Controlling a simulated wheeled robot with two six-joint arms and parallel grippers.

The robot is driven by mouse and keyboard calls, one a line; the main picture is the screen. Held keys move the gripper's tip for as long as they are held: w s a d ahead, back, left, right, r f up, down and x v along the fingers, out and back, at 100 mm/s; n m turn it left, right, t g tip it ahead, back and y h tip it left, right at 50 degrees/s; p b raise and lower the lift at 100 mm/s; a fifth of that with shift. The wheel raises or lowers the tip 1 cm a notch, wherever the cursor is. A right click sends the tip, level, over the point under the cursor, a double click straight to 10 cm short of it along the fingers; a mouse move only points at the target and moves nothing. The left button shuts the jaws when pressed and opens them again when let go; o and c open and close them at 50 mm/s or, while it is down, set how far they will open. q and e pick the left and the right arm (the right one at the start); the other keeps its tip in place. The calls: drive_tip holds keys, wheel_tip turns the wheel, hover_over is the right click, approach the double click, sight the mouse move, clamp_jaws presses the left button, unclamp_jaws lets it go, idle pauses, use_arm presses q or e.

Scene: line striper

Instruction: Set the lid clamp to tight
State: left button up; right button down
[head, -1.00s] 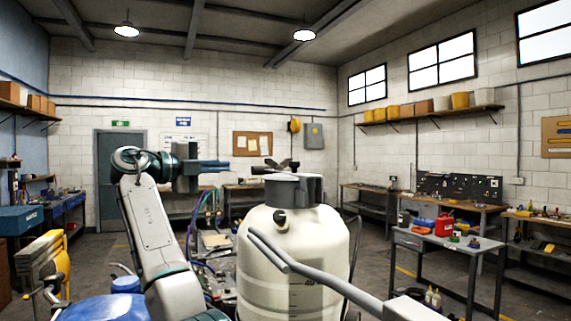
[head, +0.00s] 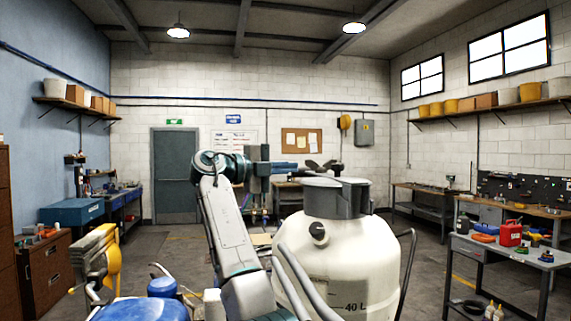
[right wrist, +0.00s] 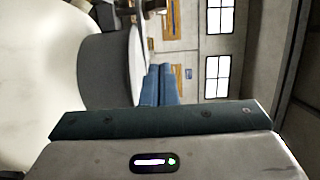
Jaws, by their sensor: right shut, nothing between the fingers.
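The white tank (head: 345,260) stands upright at centre right in the head view, with a grey lid collar (head: 322,195) on top. A dark winged part (head: 323,166), which looks like the lid clamp, sits above the lid; its setting cannot be read. My right gripper (head: 290,167) is level with it and just to its left in the picture, blue fingers shut and empty. The right wrist view shows the fingers (right wrist: 158,85) beside the grey collar (right wrist: 105,72); contact cannot be told. My left gripper is not in view.
A grey bent handle bar (head: 305,280) crosses in front of the tank. A yellow part (head: 105,262) and a blue container (head: 140,309) are at lower left. A table (head: 508,248) with a red can (head: 510,233) stands at right. Open floor lies behind at left.

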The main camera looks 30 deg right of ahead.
sight(307, 165)
drive_tip(key=d+p, duration=0.1)
drive_tip(key=d, duration=0.1)
drive_tip(key=d+p, duration=0.1)
drive_tip(key=d, duration=0.2)
drive_tip(key=d+r+p, duration=0.1)
drive_tip(key=d+p, duration=0.1)
drive_tip(key=shift+d, duration=0.2)
drive_tip(key=shift+w+d+f+p, duration=0.1)
drive_tip(key=shift+w+d+p, duration=0.05)
drive_tip(key=shift+w+p, duration=0.4)
drive_tip(key=shift+w+d+f+p, duration=0.1)
drive_tip(key=shift+w+p, duration=0.35)
drive_tip(key=shift+w, duration=0.1)
drive_tip(key=shift+w+f+p, duration=0.2)
drive_tip(key=shift+w+p, duration=0.3)
drive_tip(key=shift+w, duration=0.3)
drive_tip(key=shift+d, duration=0.1)
